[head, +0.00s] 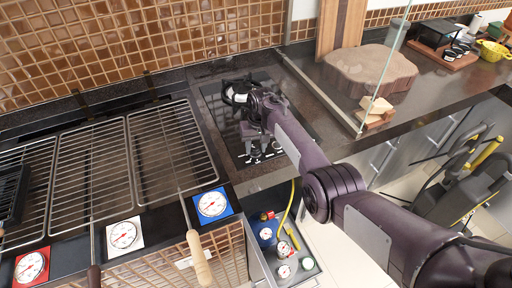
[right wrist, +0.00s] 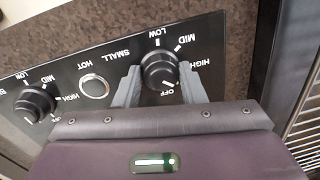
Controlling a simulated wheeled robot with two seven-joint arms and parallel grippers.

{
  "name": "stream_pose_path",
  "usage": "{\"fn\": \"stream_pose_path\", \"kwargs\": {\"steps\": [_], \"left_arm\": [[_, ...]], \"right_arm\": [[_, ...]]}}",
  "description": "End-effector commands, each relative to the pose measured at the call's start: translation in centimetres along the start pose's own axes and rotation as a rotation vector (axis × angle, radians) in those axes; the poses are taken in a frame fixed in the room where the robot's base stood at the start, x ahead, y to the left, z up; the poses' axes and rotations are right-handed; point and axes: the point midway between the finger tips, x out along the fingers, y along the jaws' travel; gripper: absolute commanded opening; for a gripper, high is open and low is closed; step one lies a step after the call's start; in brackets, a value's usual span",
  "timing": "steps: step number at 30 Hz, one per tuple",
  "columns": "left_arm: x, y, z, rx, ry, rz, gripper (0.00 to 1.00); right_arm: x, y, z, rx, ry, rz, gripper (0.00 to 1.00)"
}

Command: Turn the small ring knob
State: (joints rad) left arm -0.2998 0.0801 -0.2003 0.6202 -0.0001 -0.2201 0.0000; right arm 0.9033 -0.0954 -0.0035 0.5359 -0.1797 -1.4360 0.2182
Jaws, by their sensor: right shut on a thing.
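The small ring knob (right wrist: 160,70) is a round black dial on a black panel, beside the word SMALL, with LOW, MID, HIGH and OFF around it. Its white mark appears to point toward OFF. My right gripper (right wrist: 158,84) has one grey finger on each side of the knob and is shut on it. In the head view my right gripper (head: 258,152) is over the front of the black cooktop (head: 215,98), and the knob cannot be made out clearly there. My left gripper is not in view.
A second knob (right wrist: 35,103) and a round silver button (right wrist: 94,87) lie left of the gripped knob. Grill racks (head: 90,180) and a blue-backed gauge (head: 212,204) are to the left. A glass panel (head: 385,65) and wooden slab (head: 365,75) stand to the right.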

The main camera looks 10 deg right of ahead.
Motion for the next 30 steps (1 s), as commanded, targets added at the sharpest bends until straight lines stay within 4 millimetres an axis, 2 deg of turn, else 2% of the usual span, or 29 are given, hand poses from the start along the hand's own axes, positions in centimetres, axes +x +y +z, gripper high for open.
{"fn": "stream_pose_path", "kwargs": {"steps": [15, 30], "left_arm": [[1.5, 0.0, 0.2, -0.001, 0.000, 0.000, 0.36], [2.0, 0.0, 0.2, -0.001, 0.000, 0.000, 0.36]], "right_arm": [[0.1, 0.0, -0.2, -0.421, -0.033, 0.000, 0.14], [0.0, 0.0, -0.2, -0.566, -0.044, 0.000, 0.14]]}}
